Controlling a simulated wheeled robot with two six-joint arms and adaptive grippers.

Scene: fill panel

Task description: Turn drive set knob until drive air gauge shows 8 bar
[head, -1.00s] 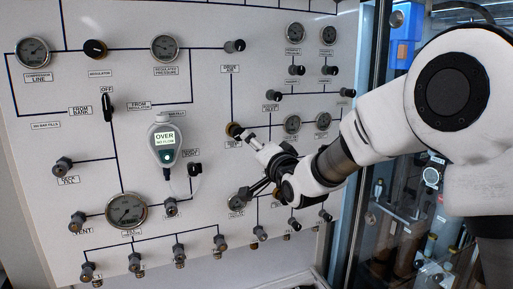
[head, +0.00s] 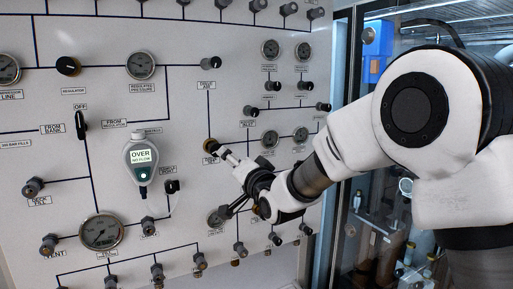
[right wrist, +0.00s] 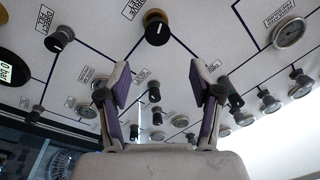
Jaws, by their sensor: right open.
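The drive set knob (head: 210,145), dark with a gold base, sits on the white panel; in the right wrist view the gold-based knob (right wrist: 157,27) is near the top middle. My right gripper (head: 226,156) is just below and right of it. In the right wrist view its purple-padded fingers (right wrist: 160,78) are spread, with nothing between them and the knob beyond their tips. Small gauges (head: 269,139) are to the right and another gauge (head: 216,217) is below, partly behind my gripper. I cannot tell which is the drive air gauge, and no reading is legible. My left gripper is not in view.
A handheld meter (head: 141,160) showing "OVER" hangs left of the knob, with a black knob (head: 172,186) beside it. A large gauge (head: 101,232) is lower left. Several other knobs stick out around. A glass-doored cabinet (head: 375,215) is at right.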

